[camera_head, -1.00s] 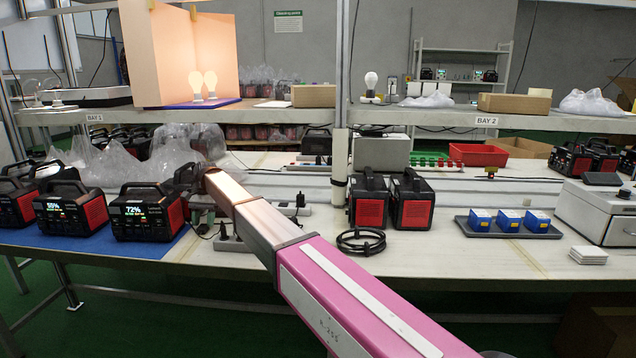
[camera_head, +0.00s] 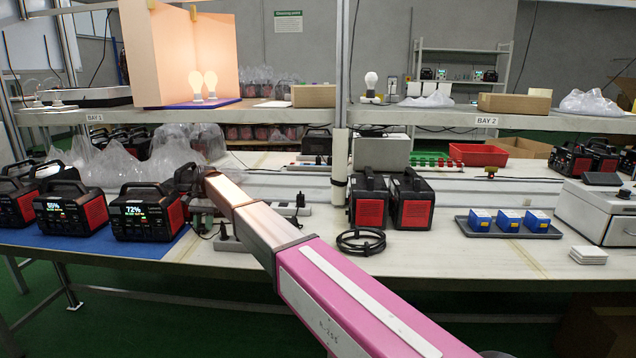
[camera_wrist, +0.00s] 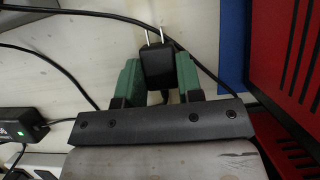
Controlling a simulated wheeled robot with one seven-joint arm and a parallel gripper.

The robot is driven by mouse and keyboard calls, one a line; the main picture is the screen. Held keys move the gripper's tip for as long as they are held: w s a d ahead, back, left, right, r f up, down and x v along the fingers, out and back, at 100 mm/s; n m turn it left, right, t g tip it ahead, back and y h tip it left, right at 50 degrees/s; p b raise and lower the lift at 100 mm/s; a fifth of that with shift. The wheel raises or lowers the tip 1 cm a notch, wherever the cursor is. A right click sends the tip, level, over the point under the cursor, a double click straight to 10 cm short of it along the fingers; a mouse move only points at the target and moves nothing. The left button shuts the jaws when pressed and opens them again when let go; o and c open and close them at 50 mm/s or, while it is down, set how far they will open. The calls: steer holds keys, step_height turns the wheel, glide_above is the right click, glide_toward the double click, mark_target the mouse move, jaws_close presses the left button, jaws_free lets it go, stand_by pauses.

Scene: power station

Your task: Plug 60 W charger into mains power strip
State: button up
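A black charger plug (camera_wrist: 156,68) with two metal prongs sits between the green fingers of my gripper (camera_wrist: 158,61) in the wrist view. The fingers are closed against its sides, and the prongs point toward the top of that picture. In the head view my gripper (camera_head: 187,181) is at the left, beside the power station reading 72% (camera_head: 146,212), and the plug cannot be made out. A pale strip with dark plugs (camera_head: 300,210) lies partly behind my arm on the bench; its sockets are too small to tell.
Black cables (camera_wrist: 75,14) cross the pale bench around my gripper. A red power station side (camera_wrist: 288,60) is close at right in the wrist view. Two power stations (camera_head: 390,200) and a coiled cable (camera_head: 361,241) are right of my arm. Clear plastic bags (camera_head: 120,155) lie behind.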

mark_target(203, 225)
steer(key=shift+r, duration=0.1)
steer(key=shift+r, duration=2.9)
